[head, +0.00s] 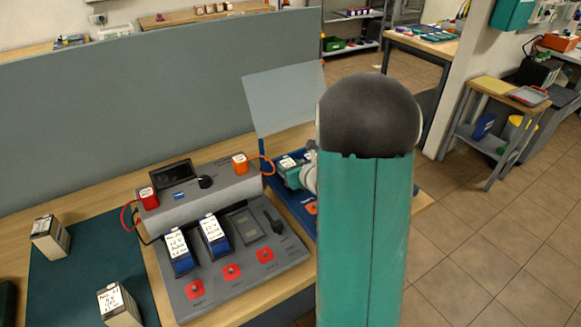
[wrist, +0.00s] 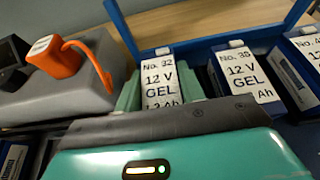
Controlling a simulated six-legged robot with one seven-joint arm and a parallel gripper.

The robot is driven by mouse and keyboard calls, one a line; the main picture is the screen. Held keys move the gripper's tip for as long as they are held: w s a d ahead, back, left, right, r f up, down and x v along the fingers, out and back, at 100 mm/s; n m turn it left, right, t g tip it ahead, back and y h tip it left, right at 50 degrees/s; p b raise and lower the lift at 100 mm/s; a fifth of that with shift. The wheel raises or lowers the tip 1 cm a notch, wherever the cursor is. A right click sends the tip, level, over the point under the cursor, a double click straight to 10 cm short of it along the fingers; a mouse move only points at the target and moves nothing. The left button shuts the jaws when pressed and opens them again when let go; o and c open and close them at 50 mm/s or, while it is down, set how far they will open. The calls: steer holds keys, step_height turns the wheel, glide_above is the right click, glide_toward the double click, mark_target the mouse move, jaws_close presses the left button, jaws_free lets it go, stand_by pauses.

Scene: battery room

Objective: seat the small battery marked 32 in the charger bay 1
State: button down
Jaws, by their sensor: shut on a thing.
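The battery marked No. 32 (wrist: 160,78) has a white label and sits between the green jaws of my gripper (wrist: 161,97) in the wrist view. My gripper is shut on it. It is in line with the other batteries at the blue tray (wrist: 196,46); I cannot tell whether it is lifted. In the head view my gripper (head: 292,174) is over the blue tray, mostly hidden by my arm. The grey charger (head: 215,285) stands left of it. Its left and middle bays hold blue batteries; its right bay (head: 243,223) looks empty. Bay numbers are not readable.
Battery No. 35 (wrist: 245,75) stands close right of 32, with another battery (wrist: 306,50) beyond. Loose batteries (head: 50,237) stand on a green mat (head: 75,285). A grey partition (head: 120,110) runs behind.

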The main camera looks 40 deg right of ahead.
steer(key=shift+f, duration=0.55)
stand_by(0.4)
steer(key=c, duration=1.1)
jaws_free()
steer(key=shift+c, duration=0.2)
steer(key=shift+f, duration=0.1)
steer(key=shift+s, duration=0.15)
steer(key=shift+v, duration=5.4)
